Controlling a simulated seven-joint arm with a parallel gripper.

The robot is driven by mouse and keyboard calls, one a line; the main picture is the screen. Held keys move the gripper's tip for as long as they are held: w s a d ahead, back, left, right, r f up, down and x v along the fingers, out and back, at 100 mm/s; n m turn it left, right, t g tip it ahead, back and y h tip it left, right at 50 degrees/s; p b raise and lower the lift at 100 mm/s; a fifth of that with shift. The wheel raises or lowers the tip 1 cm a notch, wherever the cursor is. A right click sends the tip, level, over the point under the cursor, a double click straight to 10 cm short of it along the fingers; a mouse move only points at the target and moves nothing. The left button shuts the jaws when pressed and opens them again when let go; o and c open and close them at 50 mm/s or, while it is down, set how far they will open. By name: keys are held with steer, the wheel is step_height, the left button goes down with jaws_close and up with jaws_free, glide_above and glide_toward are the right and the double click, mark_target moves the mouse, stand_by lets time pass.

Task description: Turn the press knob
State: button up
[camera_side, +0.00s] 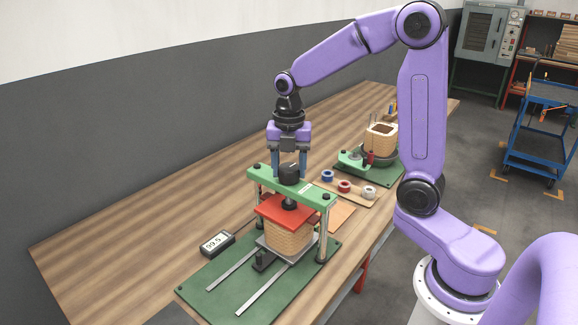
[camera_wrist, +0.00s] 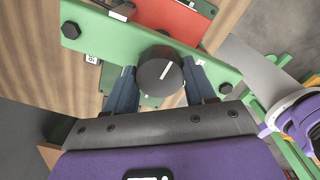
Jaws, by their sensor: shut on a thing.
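The press knob (camera_side: 289,174) is a black round knob on top of the green crossbar of the press (camera_side: 312,190). In the wrist view the knob (camera_wrist: 152,76) shows a white pointer line slanting toward the upper right. My gripper (camera_side: 290,170) points down over the crossbar, its blue fingers on either side of the knob. It is shut on the knob, as the fingers in the wrist view (camera_wrist: 162,84) also show. Below the crossbar, a red plate (camera_side: 278,209) lies on top of a tan wound coil (camera_side: 287,237).
A handheld meter (camera_side: 217,242) with a lit number display lies left of the press. The table's left side is clear.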

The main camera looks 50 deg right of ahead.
mark_target(290, 167)
steer(key=n, duration=0.6)
steer(key=shift+r, duration=0.1)
steer(key=shift+n, duration=3.3)
steer(key=o, duration=1)
steer(key=shift+o, duration=0.2)
step_height(290, 167, up, 17)
steer(key=shift+r, duration=0.15)
